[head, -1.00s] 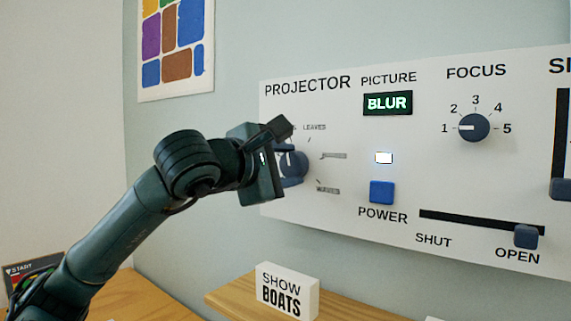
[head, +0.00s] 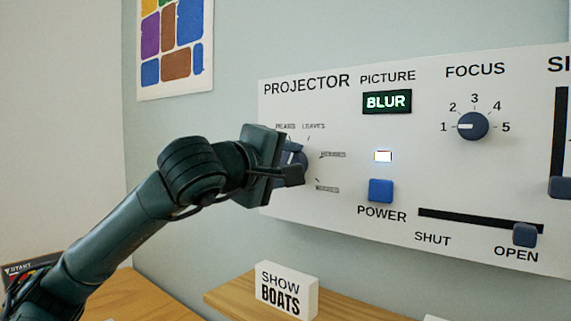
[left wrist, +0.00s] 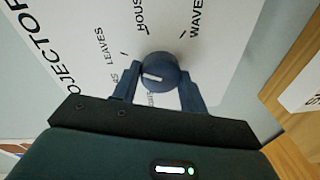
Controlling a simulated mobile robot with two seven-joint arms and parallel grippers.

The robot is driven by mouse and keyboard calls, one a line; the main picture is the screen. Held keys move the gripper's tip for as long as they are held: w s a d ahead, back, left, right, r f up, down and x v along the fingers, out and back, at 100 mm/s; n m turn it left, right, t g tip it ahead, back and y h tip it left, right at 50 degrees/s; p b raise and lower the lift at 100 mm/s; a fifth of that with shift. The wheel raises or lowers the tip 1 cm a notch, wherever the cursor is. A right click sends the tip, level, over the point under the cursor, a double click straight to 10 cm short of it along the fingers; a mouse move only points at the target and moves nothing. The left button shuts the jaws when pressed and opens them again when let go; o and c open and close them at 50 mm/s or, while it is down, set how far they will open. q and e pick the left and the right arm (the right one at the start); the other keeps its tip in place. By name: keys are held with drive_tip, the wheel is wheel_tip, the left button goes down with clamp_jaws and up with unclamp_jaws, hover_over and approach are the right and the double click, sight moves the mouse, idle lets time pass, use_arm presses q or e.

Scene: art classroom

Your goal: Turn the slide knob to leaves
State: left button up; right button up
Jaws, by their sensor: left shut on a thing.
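The slide knob (left wrist: 160,68) is a round dark blue knob on the white projector panel (head: 340,105). In the left wrist view its white pointer line points left, a little below the LEAVES label (left wrist: 111,46) and its tick, toward a label partly hidden by a finger. My left gripper (left wrist: 160,85) is shut on the knob, one finger on each side. In the head view the left gripper (head: 290,162) hides much of the knob (head: 292,147). The LEAVES label (head: 314,127) shows above it. My right gripper is not in view.
Right of the knob are a lit display reading BLUR (head: 387,102), a blue POWER button (head: 381,190), a FOCUS knob (head: 473,126) and a slider at OPEN (head: 525,235). Below, a SHOW BOATS card (head: 287,291) stands on a wooden ledge (head: 235,297).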

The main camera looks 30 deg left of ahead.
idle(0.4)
use_arm(q)
drive_tip(key=o, duration=1)
drive_tip(key=shift+s, duration=0.1)
drive_tip(key=s+b, duration=0.1)
drive_tip(key=s, duration=1.2)
drive_tip(key=shift+r+b, duration=0.3)
drive_tip(key=shift+r, duration=0.05)
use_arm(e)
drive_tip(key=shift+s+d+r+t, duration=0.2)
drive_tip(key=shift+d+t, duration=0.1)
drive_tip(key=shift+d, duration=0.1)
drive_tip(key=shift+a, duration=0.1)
